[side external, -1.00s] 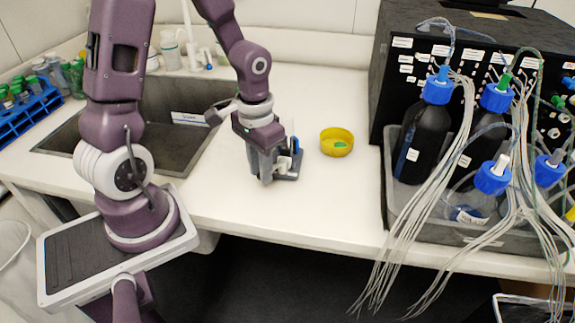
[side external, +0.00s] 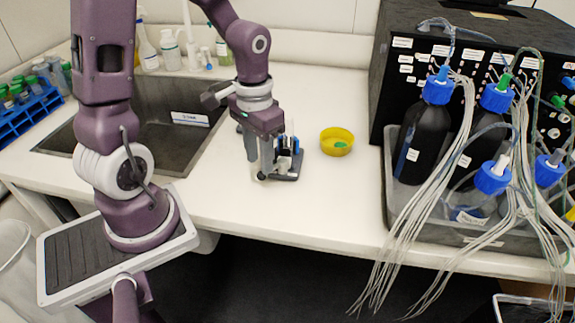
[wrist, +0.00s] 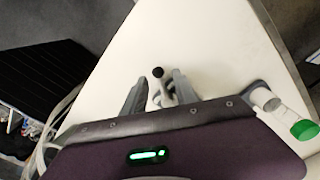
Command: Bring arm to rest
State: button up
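My gripper (side external: 257,166) is just in front of and left of a small grey stand (side external: 287,176) on the white bench. Its two fingers are spread apart in the side view. In the wrist view my gripper (wrist: 159,90) also shows its fingers apart, with a grey part with a dark round tip (wrist: 158,73) between them. The fingers do not appear to close on it; whether they touch it cannot be told. The stand holds blue and pale upright items, partly hidden by the gripper.
A yellow dish (side external: 337,142) with something green inside is right of the stand. Dark bottles with blue caps (side external: 437,86) and loose tubing are further right. A sink (side external: 160,120) and blue tube rack (side external: 28,115) are left. A green-capped tube (wrist: 303,129) shows in the wrist view.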

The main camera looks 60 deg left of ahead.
jog(key=shift+r, duration=0.6)
jog(key=shift+r, duration=0.15)
jog(key=s+d+r+m+t, duration=0.1)
jog(key=s+d+r+t, duration=0.1)
jog(key=s+r, duration=0.3)
jog(key=s+d+r+t, duration=0.3)
jog(key=s+d+r, duration=0.2)
jog(key=r, duration=0.4)
jog(key=shift+d+r+m+t, duration=0.2)
jog(key=shift+m+t, duration=0.1)
jog(key=shift+m, duration=0.1)
